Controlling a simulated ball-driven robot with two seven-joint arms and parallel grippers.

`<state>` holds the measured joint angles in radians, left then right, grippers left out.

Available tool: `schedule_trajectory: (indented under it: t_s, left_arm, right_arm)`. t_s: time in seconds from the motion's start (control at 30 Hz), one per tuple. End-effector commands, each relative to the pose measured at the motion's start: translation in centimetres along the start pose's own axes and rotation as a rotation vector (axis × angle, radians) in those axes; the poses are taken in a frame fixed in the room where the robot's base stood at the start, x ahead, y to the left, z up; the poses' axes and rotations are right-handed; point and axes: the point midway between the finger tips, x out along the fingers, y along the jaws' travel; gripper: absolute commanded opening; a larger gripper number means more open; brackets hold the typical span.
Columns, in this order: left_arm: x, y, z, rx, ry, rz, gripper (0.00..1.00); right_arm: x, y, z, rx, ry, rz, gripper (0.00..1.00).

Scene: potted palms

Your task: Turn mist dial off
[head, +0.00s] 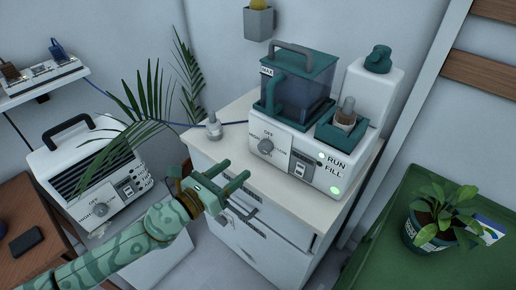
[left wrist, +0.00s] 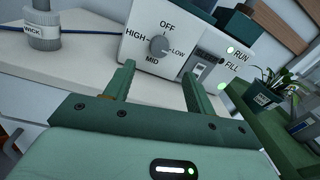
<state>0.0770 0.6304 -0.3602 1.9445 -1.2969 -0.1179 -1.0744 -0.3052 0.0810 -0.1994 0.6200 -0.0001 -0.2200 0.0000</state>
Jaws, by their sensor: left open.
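The mist dial (head: 265,146) is a round grey knob on the front of a white machine (head: 296,158) with a teal-lidded water tank. In the left wrist view the dial (left wrist: 158,46) has OFF above it, HIGH at left, LOW at right and MID below. I cannot tell surely which mark it points to. My left gripper (head: 238,169) is open and empty, in front of and below the dial, apart from it. In the left wrist view its two fingers (left wrist: 158,70) point toward the dial, one on each side below it. My right gripper is out of view.
The RUN (head: 322,156) and FILL (head: 335,190) lamps glow green. A potted plant (head: 436,220) stands on a green table at right.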

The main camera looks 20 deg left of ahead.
Motion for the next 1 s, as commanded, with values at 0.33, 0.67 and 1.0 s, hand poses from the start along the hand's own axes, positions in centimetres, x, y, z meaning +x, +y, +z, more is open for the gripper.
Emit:
schedule_trajectory:
  t_s: [0.33, 0.67, 1.0]
  left_arm:
    - [8.1, 0.1, 0.0, -0.002, -0.001, 0.002, 0.55]
    - [10.3, 0.1, -0.2, -0.004, 0.001, 0.003, 0.55]
    - [10.2, 0.1, -0.2, -0.004, 0.001, 0.003, 0.11]
  right_arm:
    - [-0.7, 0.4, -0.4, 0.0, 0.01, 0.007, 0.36]
    - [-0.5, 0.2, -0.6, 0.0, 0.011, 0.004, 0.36]
    - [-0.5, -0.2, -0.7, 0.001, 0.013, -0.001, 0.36]
